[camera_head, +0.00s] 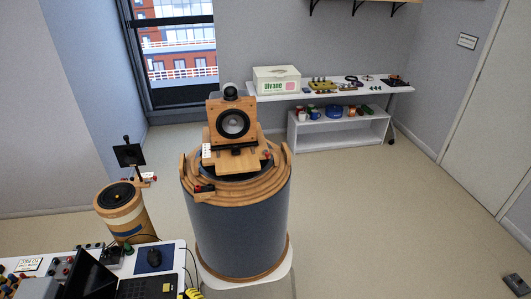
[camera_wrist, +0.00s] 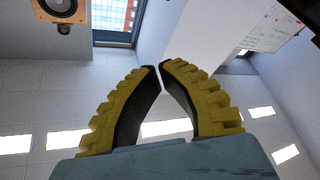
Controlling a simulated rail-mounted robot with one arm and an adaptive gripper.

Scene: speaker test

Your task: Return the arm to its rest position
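My gripper (camera_wrist: 158,68) has two yellow ribbed fingers with black inner pads. In the wrist view the fingertips meet or almost meet, with nothing visible between them. A yellow part of my gripper (camera_head: 192,294) also shows at the bottom edge of the head view, beside the desk. Most of my arm is out of view. The wrist view is upside down, with the ceiling low in the picture and the wooden speaker (camera_wrist: 62,10) at its top left.
The speaker (camera_head: 232,122) stands on a large grey round pedestal (camera_head: 240,235). A smaller wooden drum (camera_head: 122,212) is to its left. A white desk (camera_head: 178,253) with a mouse and laptop is at bottom left. A white table (camera_head: 345,90) stands along the back wall. Floor at right is mostly clear.

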